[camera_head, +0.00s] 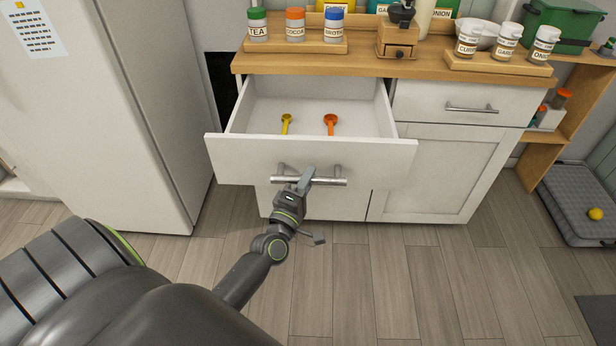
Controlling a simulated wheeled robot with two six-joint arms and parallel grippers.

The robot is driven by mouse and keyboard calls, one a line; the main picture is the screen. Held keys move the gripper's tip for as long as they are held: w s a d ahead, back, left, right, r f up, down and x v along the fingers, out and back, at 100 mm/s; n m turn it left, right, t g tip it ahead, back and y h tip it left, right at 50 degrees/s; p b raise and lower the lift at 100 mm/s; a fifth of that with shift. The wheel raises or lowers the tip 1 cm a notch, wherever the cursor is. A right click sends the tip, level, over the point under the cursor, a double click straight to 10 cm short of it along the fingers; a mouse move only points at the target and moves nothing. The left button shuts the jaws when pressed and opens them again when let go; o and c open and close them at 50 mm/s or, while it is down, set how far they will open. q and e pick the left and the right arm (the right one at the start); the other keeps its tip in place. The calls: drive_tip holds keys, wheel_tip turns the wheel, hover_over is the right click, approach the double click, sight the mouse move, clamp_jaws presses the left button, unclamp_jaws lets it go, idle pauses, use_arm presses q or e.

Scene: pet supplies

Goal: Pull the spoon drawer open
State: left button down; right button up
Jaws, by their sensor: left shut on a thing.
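The spoon drawer (235,160) stands pulled well out of the white cabinet, and its inside shows. A yellow spoon (286,122) and an orange spoon (331,122) lie apart on its floor. My left gripper (304,180) is shut on the drawer's metal bar handle (331,182), near the middle of the drawer front. The wrist and jaws hide part of the handle. My right gripper is not in view.
A closed drawer (470,100) and a cabinet door (440,175) are at the right. Jars and a grinder (398,35) stand on the wooden counter (370,65). A white fridge (110,100) is close at the left. The wooden floor (430,290) in front is clear.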

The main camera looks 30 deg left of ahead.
use_arm(q)
drive_tip(key=c, duration=1.3)
unclamp_jaws()
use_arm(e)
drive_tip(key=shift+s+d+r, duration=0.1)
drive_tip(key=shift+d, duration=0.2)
use_arm(q)
drive_tip(key=b+v, duration=1)
drive_tip(key=v, duration=0.7)
drive_tip(key=shift+s+b, duration=0.25)
drive_tip(key=shift+b, duration=0.1)
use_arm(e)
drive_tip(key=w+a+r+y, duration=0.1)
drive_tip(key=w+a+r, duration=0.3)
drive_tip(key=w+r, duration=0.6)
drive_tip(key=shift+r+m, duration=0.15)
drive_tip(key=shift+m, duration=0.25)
use_arm(q)
drive_tip(key=shift+a+f, duration=0.1)
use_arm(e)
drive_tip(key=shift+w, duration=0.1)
